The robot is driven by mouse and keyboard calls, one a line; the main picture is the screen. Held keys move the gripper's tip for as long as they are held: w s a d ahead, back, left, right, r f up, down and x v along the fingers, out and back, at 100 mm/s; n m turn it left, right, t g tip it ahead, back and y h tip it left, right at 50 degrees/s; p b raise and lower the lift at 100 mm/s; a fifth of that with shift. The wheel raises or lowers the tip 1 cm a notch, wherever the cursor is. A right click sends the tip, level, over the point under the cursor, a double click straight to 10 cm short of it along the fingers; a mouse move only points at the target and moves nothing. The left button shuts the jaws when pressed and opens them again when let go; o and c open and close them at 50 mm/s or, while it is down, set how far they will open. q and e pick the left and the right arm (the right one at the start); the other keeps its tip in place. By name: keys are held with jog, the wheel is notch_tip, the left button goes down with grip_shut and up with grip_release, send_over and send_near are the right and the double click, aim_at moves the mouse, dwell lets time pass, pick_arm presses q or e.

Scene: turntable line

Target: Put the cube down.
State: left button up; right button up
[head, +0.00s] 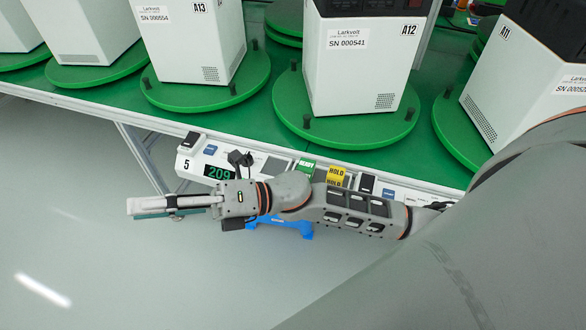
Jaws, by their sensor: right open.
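My right gripper (140,209) reaches in from the right, in front of the green table's front edge and above the pale floor. Its pale fingers point left and are seen nearly edge-on. The gripper is open, with a thin teal strip along its lower side. I cannot make out a cube in or around the fingers. My left gripper is not in view.
White units, such as A12 (358,75) and A13 (190,40), stand on green turntables on a green table (262,122). A control strip with a display (219,173) and a yellow HOLD tag (336,174) runs along the front edge. A blue part (300,226) shows below my arm.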

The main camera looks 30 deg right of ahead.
jog(key=w+d+f+m+t+h, duration=0.3)
jog(key=d+f+m+t+h, duration=0.35)
jog(key=m, duration=0.45)
jog(key=w+d+f+m+t+h, duration=0.3)
jog(key=d+f+m+t+h, duration=0.4)
jog(key=m, duration=0.5)
jog(key=s+d+f+m+g+h, duration=0.1)
jog(key=s+d+f+m+g, duration=0.1)
jog(key=f, duration=0.5)
jog(key=s+d+f+m+g+h, duration=0.2)
jog(key=s+d+f+m, duration=0.3)
jog(key=s+f+m, duration=0.1)
jog(key=s+d+f+m+g+h, duration=0.2)
jog(key=s+f, duration=0.4)
jog(key=f, duration=0.3)
jog(key=shift+s+d+f+m+g, duration=0.2)
jog(key=shift+d+m+g, duration=0.35)
jog(key=shift+d+m, duration=0.45)
